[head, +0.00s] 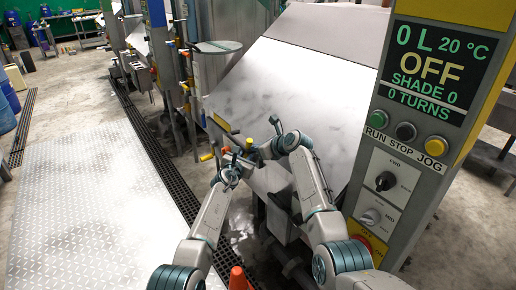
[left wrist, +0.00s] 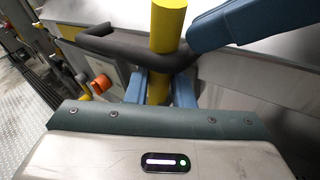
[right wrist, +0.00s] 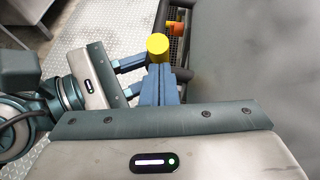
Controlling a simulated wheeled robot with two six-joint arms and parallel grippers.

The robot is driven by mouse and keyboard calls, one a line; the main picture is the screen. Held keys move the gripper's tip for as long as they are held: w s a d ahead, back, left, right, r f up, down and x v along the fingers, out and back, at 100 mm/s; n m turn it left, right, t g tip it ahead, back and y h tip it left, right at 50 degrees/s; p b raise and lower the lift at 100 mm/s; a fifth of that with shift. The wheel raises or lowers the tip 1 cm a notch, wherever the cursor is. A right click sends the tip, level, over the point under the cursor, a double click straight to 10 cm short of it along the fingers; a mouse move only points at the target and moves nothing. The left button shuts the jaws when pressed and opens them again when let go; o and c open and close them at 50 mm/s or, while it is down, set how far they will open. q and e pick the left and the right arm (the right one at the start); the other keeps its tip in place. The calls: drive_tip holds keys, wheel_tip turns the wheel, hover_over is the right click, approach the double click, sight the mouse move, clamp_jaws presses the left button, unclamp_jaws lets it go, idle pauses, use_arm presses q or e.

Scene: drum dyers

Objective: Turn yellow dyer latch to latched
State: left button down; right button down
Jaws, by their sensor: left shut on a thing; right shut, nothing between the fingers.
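The yellow latch handle (left wrist: 166,28) is an upright yellow cylinder in the left wrist view, with a dark bent bar (left wrist: 125,47) crossing close by it. My left gripper (left wrist: 158,88) is shut on the handle, one blue finger on each side. Its round yellow top (right wrist: 158,45) shows in the right wrist view. My right gripper (right wrist: 159,85) is shut and empty, its fingertips close to the handle; I cannot tell if they touch it. In the head view the handle (head: 249,143) is small, between my left gripper (head: 241,158) and right gripper (head: 266,150).
The dyer's large pale sloping panel (head: 290,85) rises behind the grippers. A control panel (head: 410,130) reading OFF stands at right. An orange knob (left wrist: 101,82) is left of the handle. An orange cone (head: 238,279) stands below. Open metal floor (head: 85,205) lies at left.

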use_arm(q)
drive_tip(key=shift+d+f, duration=0.1)
drive_tip(key=shift+d, duration=0.1)
drive_tip(key=shift+f, duration=0.1)
use_arm(e)
drive_tip(key=shift+w+a+r, duration=0.25)
drive_tip(key=shift+w+a, duration=0.2)
drive_tip(key=shift+w, duration=0.15)
use_arm(q)
drive_tip(key=c, duration=1.5)
unclamp_jaws()
drive_tip(key=shift+c, duration=0.2)
use_arm(e)
drive_tip(key=shift+a, duration=0.1)
use_arm(q)
drive_tip(key=shift+s, duration=0.2)
